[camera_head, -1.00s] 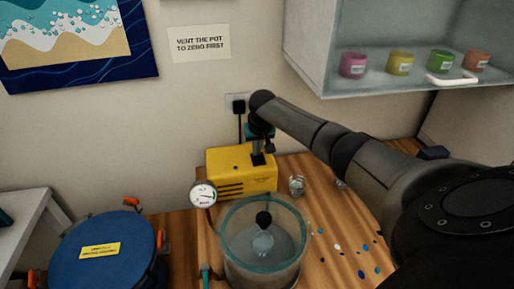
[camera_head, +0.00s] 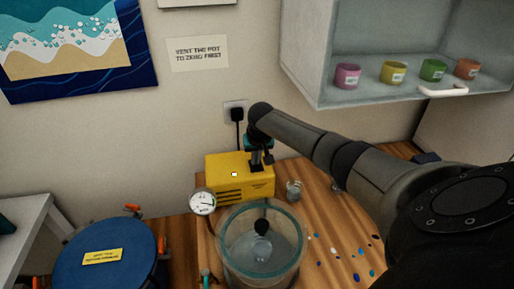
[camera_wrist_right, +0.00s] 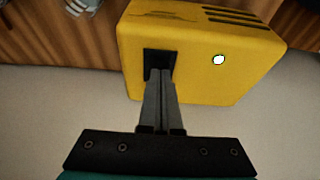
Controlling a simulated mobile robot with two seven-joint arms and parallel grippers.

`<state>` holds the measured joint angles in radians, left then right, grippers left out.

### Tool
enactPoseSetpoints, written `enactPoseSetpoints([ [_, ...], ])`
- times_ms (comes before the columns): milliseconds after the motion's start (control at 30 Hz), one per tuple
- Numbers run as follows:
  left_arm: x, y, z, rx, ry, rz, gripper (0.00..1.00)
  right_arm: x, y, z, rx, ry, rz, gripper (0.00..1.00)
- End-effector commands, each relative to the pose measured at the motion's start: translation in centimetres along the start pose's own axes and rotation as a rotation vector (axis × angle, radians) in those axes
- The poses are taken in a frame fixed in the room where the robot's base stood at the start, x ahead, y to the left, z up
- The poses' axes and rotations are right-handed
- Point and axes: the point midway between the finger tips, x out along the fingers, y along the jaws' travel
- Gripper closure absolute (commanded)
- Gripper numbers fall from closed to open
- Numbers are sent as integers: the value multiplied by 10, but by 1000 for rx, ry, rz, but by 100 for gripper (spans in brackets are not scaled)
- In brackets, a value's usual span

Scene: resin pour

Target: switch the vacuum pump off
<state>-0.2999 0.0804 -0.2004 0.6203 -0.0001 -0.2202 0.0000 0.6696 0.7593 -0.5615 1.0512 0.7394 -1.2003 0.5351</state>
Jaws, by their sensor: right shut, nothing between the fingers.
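The vacuum pump (camera_head: 222,189) is a yellow box with dark slots, standing on the wooden bench against the wall. It also shows in the right wrist view (camera_wrist_right: 190,75). A small round white lamp (camera_wrist_right: 219,60) on its face looks lit. A black switch (camera_wrist_right: 158,60) is set into the same face. My right gripper (camera_head: 256,166) is shut and empty, its fingertips at the switch, seemingly touching it. The fingertips partly cover the switch, so its position cannot be told. My left gripper is not in view.
A clear glass pot (camera_head: 262,250) stands right in front of the pump, with a dial gauge (camera_head: 202,202) at its left. A small glass jar (camera_head: 293,190) stands to the pump's right. A blue round lid (camera_head: 105,265) is at lower left. An open cabinet (camera_head: 320,88) hangs above right.

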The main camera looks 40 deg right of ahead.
Motion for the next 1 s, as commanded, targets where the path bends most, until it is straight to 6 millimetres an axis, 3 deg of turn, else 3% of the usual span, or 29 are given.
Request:
enactPoseSetpoints([
  [467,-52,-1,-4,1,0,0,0,-41,4,-14,-1,-2,0,100],
  [1000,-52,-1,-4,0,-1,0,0,-114,4,-12,-3,1,0,100],
])
